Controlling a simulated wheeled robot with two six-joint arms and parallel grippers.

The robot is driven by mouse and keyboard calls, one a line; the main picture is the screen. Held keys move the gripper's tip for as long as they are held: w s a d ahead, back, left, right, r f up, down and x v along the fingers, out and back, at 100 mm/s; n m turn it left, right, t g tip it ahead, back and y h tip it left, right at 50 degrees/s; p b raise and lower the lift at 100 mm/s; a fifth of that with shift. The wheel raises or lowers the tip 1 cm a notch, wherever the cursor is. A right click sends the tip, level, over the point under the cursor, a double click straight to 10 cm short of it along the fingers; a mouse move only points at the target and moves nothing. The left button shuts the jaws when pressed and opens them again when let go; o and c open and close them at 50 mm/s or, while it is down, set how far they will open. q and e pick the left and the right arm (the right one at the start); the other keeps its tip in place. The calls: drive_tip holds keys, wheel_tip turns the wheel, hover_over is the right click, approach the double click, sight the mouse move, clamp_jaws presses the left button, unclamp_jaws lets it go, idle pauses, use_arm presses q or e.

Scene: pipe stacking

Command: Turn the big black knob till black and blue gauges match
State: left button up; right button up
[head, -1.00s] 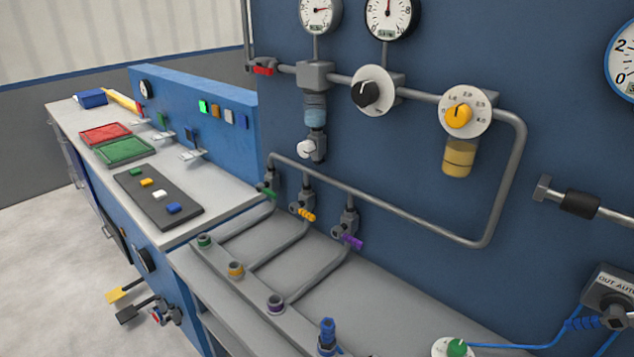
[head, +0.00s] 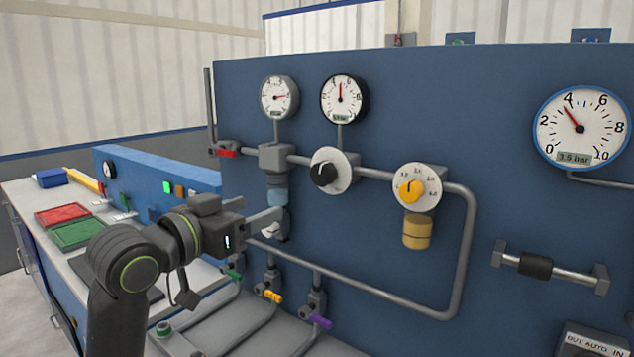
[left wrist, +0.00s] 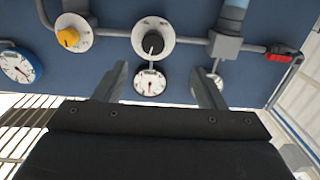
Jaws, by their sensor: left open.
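The big black knob (head: 324,174) sits on a white round dial on the blue panel. It also shows in the left wrist view (left wrist: 153,44). The black-rimmed gauge (head: 344,98) is above it, its needle almost straight up; its small readout is not legible. The blue-rimmed gauge (head: 583,128) at the right has its needle up and left, just below 4, and its readout looks like 3.5 bar. My left gripper (head: 265,222) is open and empty, below and left of the knob, apart from it. In the left wrist view the knob lies beyond the open fingers (left wrist: 158,72).
A yellow knob (head: 411,190) is right of the black knob, and a grey-rimmed gauge (head: 278,97) is left of the black gauge. Grey pipe (head: 465,250) runs along the panel. A red valve handle (head: 228,153) and coloured valves (head: 320,321) stand near my arm.

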sight(319, 176)
use_arm(q)
drive_tip(key=shift+h, duration=0.3)
drive_tip(key=p+x, duration=0.1)
drive_tip(key=x, duration=0.4)
drive_tip(key=r+p+x, duration=0.1)
drive_tip(key=x, duration=0.5)
drive_tip(key=r+p+x, duration=0.1)
drive_tip(key=p+x, duration=0.1)
drive_tip(key=x, duration=0.4)
drive_tip(key=shift+s+d, duration=0.1)
drive_tip(key=shift+d, duration=0.25)
drive_tip(key=c, duration=1)
drive_tip(key=shift+r+n+p, duration=0.2)
drive_tip(key=shift+n+p, duration=0.6)
drive_tip(key=shift+p, duration=0.35)
drive_tip(key=n+p, duration=0.4)
drive_tip(key=shift+f+n+p, duration=0.15)
drive_tip(key=shift+n+p, duration=1.25)
drive_tip(key=shift+p, duration=0.1)
